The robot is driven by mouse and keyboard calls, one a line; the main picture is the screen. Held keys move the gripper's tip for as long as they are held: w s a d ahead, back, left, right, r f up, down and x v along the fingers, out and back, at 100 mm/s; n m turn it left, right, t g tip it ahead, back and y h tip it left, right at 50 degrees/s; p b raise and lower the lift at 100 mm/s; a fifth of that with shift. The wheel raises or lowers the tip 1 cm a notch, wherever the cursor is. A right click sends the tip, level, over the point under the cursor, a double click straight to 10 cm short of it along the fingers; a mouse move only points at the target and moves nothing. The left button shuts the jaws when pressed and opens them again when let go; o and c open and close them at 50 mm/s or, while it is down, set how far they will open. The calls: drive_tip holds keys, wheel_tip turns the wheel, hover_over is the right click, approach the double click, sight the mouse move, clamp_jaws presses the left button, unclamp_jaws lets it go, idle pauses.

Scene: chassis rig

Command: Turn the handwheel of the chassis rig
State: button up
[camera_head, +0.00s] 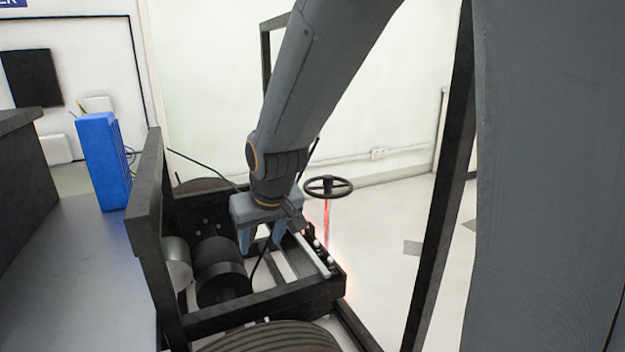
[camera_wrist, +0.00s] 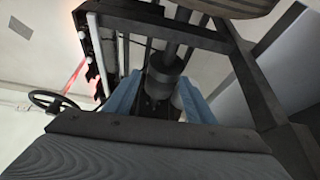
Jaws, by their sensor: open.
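The handwheel (camera_head: 328,186) is a dark ring with spokes on a red-lit shaft at the right side of the chassis rig (camera_head: 265,299). It also shows at the left edge of the wrist view (camera_wrist: 52,101). My gripper (camera_head: 259,247) points down over the rig's frame, to the left of the handwheel and apart from it. Its two blue-grey fingers are spread, and it shows in the wrist view (camera_wrist: 158,99) with nothing held between the fingers. A dark cylindrical part of the rig (camera_wrist: 163,76) lies beyond the fingers.
Black upright posts (camera_head: 441,190) stand to the right of the handwheel. A black tyre (camera_head: 270,337) is at the front of the rig. A blue box (camera_head: 104,160) stands on the grey surface at left. The floor right of the handwheel is clear.

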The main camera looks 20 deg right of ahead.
sight(330, 180)
drive_tip(key=w+d+f+m+t+h, duration=0.15)
drive_tip(key=w+d+t, duration=0.25)
drive_tip(key=w+d, duration=0.8)
drive_tip(key=w+d+f+m+t+h, duration=0.15)
drive_tip(key=w+d+t, duration=0.25)
drive_tip(key=w+d, duration=0.7)
drive_tip(key=w+d+t, duration=0.1)
drive_tip(key=d, duration=0.2)
drive_tip(key=w+d+f+t, duration=0.1)
drive_tip(key=d, duration=0.1)
drive_tip(key=w+d+f+t+h+b, duration=0.1)
drive_tip(key=w+d+t, duration=0.1)
drive_tip(key=d, duration=0.1)
drive_tip(key=shift+d+f, duration=0.2)
drive_tip(key=shift+d, duration=0.1)
drive_tip(key=shift+w+d, duration=0.15)
drive_tip(key=shift+w, duration=0.05)
drive_tip(key=w, duration=0.3)
drive_tip(key=w+d+b, duration=0.1)
drive_tip(key=w, duration=0.3)
drive_tip(key=shift+w+d, duration=0.1)
drive_tip(key=shift+d, duration=0.1)
drive_tip(key=shift+c, duration=0.5)
